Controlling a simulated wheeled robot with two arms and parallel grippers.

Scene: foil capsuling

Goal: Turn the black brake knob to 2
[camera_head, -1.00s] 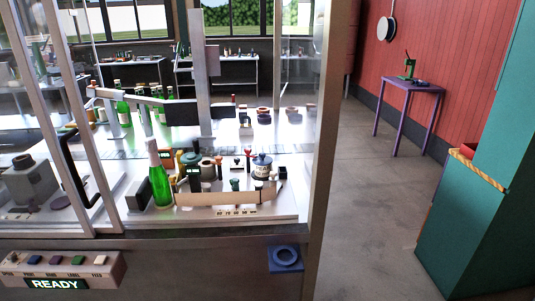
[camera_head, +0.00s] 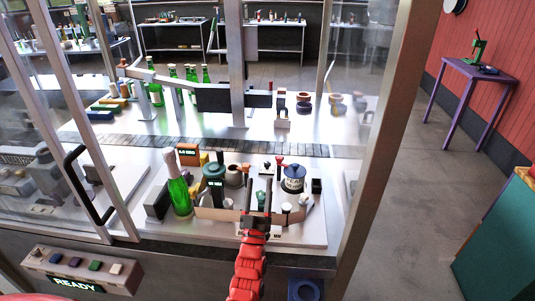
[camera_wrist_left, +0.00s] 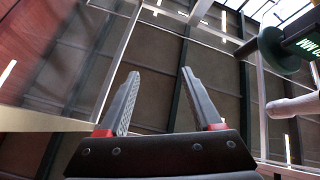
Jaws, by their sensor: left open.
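My left gripper (camera_head: 258,190) reaches in from the bottom over the front edge of the machine bench. Its two dark fingers are apart, pointing away from me, with nothing held between them. In the left wrist view the open fingers (camera_wrist_left: 165,105) also show empty. A small dark green piece (camera_head: 261,198) shows between the fingers. Any dial numbers are too small to read or hidden by my gripper. My right gripper is not in view.
A green foil-topped bottle (camera_head: 180,192) and a dark green gauge head (camera_head: 214,170) stand left of the gripper. Glass panels with a handle (camera_head: 90,185) and a metal post (camera_head: 370,150) flank the opening.

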